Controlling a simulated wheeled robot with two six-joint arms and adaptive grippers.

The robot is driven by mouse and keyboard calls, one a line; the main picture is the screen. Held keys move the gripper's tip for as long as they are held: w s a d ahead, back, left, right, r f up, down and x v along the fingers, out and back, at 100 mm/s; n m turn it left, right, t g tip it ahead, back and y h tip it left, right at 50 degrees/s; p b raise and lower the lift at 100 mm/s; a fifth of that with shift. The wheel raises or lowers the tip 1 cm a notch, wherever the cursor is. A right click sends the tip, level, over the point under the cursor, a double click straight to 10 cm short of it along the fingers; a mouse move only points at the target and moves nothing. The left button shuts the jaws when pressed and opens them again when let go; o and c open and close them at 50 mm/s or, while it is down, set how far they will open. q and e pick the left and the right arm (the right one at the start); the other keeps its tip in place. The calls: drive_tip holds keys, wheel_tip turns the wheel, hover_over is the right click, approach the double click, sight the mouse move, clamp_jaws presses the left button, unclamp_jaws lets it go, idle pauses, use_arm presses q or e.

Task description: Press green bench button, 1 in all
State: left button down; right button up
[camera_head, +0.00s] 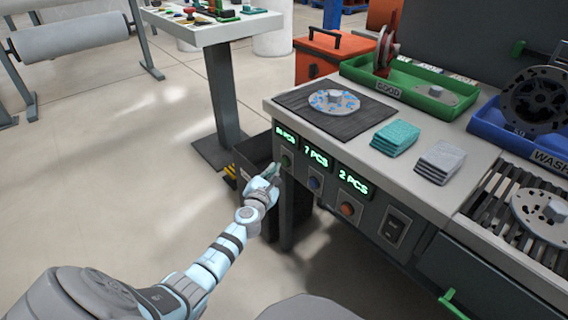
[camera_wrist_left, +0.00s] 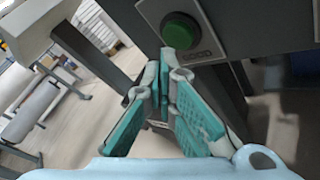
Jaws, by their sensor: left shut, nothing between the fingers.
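The green bench button (camera_head: 286,161) sits on the bench's dark front panel, leftmost in a row below small lit displays. In the left wrist view the green button (camera_wrist_left: 180,32) is large and round, just beyond my fingertips. My left gripper (camera_head: 270,172) is shut and empty in front of the panel, just left of and slightly below the button. Its teal-padded fingers also show in the left wrist view (camera_wrist_left: 168,62), with the tips close below the button. I cannot tell whether they touch it. My right gripper is not in view.
A blue button (camera_head: 314,183) and an orange button (camera_head: 347,209) sit to the right on the same panel, with a switch (camera_head: 394,227) beyond. A dark mat (camera_head: 293,101), folded cloths (camera_head: 395,137) and a green tray (camera_head: 355,72) lie on the bench top.

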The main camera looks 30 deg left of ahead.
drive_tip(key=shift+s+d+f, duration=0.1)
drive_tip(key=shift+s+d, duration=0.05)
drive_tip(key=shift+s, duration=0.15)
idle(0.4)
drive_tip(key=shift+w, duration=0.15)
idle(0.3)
use_arm(q)
drive_tip(key=shift+w, duration=0.1)
drive_tip(key=shift+w+d, duration=0.1)
drive_tip(key=shift+w, duration=0.2)
drive_tip(key=shift+w+d, duration=0.15)
drive_tip(key=shift+w, duration=0.25)
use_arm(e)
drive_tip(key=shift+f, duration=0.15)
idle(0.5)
use_arm(q)
drive_tip(key=shift+s, duration=0.1)
drive_tip(key=shift+s+a, duration=0.25)
drive_tip(key=shift+s, duration=0.45)
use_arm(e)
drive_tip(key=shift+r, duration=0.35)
